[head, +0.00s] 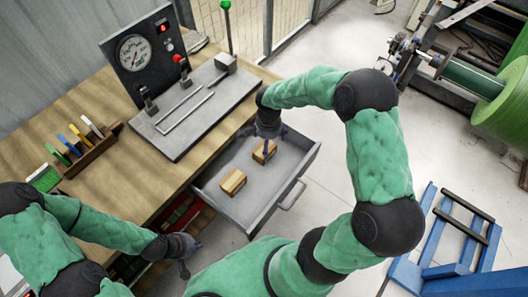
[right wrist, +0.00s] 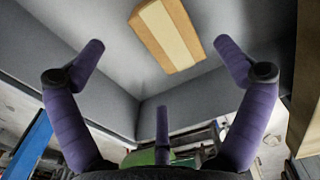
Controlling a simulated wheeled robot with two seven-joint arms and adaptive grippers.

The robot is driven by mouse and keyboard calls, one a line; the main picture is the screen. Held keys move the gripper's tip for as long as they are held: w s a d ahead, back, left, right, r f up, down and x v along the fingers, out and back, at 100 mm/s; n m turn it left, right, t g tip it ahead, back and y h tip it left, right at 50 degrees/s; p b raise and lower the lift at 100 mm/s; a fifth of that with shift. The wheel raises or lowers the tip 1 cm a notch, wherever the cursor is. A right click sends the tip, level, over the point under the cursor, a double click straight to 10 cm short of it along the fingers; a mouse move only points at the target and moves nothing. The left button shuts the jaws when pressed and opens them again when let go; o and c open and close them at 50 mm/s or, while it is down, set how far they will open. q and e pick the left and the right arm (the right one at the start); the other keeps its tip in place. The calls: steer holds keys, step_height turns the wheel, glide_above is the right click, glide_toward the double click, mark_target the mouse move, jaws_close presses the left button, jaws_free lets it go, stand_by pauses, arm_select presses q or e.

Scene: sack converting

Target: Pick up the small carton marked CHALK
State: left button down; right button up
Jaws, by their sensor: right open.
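Two small brown cartons with a pale band lie apart in the open grey drawer (head: 227,203). One carton (head: 232,181) is nearer the front left, the other carton (head: 264,152) further back. No lettering is readable on either, so I cannot tell which is marked CHALK. My right gripper (head: 261,140) is over the drawer, close above the far carton and partly covering it. In the right wrist view, a carton (right wrist: 168,35) lies beyond the spread, empty fingers. My left gripper (head: 188,258) hangs empty by the bench front, its fingers apart.
The drawer walls close in around the cartons. The wooden bench (head: 95,92) carries a gauge panel (head: 140,55), a grey plate with rods (head: 185,110) and a rack of coloured markers (head: 88,150). A blue frame (head: 455,235) stands right; floor between is clear.

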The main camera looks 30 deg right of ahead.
step_height(320, 180, down, 6)
steer(key=shift+w+a+r+b, duration=0.15)
steer(key=shift+b, duration=0.95)
steer(key=c, duration=1.2)
